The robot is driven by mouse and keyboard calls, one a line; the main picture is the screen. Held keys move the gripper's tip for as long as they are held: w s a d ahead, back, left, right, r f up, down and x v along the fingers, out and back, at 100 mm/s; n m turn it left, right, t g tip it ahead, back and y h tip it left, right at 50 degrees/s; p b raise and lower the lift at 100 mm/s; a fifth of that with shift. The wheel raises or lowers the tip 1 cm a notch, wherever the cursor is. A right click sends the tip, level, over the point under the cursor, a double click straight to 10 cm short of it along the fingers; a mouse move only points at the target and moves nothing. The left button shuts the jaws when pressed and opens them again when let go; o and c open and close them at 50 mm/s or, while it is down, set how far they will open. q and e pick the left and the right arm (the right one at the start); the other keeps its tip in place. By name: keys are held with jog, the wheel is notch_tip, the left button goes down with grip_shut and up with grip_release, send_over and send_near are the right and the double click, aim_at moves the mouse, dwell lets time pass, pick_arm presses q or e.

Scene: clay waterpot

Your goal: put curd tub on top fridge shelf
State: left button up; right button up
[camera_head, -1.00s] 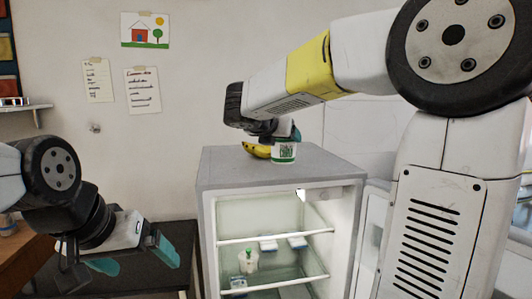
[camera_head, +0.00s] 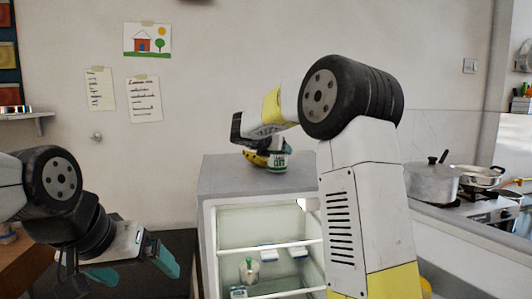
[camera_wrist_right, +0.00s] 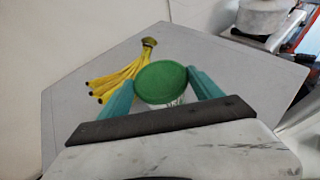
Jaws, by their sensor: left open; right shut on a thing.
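The curd tub (camera_head: 278,164) is a small white tub with green print, at the top of the fridge (camera_head: 222,182). Its green lid (camera_wrist_right: 161,82) fills the space between the teal fingers in the right wrist view. My right gripper (camera_head: 271,148) is shut on the tub from above; I cannot tell whether the tub touches the fridge top. The fridge stands open at the front, with white-edged shelves (camera_head: 262,246) inside. My right arm covers its right side. My left gripper (camera_head: 136,268) is open and empty, low at the left, apart from the fridge.
Yellow bananas (camera_head: 254,158) lie on the fridge top beside the tub. A pot (camera_head: 432,182) and a pan (camera_head: 478,175) stand on the stove at the right.

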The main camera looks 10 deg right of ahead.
jog(key=shift+f, duration=0.3)
jog(key=shift+f, duration=0.1)
jog(key=o, duration=2)
jog(key=shift+f, duration=0.1)
